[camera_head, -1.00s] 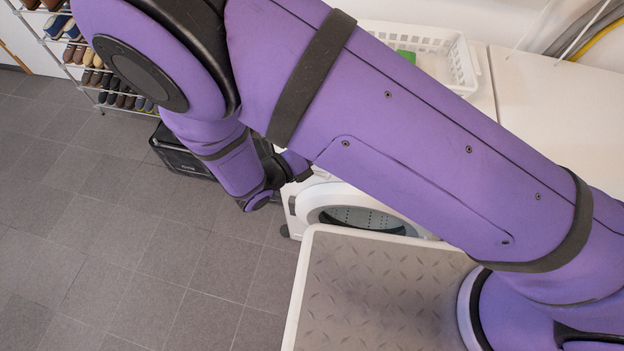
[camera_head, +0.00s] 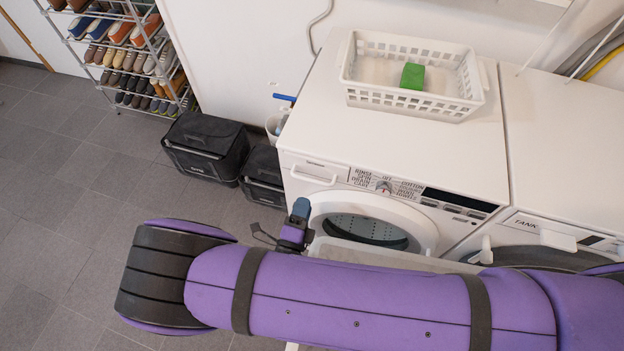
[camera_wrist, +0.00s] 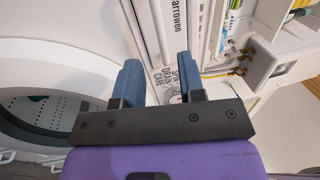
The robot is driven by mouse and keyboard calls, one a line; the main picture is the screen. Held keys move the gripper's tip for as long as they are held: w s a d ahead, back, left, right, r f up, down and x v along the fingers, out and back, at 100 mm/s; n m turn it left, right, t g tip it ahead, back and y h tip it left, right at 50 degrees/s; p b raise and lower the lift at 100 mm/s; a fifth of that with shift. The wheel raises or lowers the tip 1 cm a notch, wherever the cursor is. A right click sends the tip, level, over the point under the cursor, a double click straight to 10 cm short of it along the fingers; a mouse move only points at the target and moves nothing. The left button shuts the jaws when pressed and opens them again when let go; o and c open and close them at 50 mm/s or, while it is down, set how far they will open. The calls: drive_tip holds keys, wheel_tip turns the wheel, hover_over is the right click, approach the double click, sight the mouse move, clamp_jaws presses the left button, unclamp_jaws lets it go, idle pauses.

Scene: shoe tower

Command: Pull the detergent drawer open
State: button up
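The detergent drawer (camera_head: 314,174) is a white front with a recessed handle, at the upper left of the left washing machine's (camera_head: 410,165) face. It looks closed, flush with the panel. In the wrist view the brand lettering runs down the drawer front (camera_wrist: 178,18), beyond my fingers. My gripper (camera_wrist: 160,80) is open, its two blue fingers apart with nothing held between them. In the head view my gripper (camera_head: 301,209) is just below and in front of the drawer, near the round door's left edge. Whether a finger touches the handle cannot be told.
A white basket (camera_head: 414,100) with a green block (camera_head: 412,76) stands on the machine top. The round door (camera_head: 366,228) is right of my gripper. Black crates (camera_head: 205,146) and a shoe rack (camera_head: 120,55) stand left. Grey floor at left is open.

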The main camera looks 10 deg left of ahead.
sight(312, 180)
drive_tip(key=x, duration=0.8)
clamp_jaws()
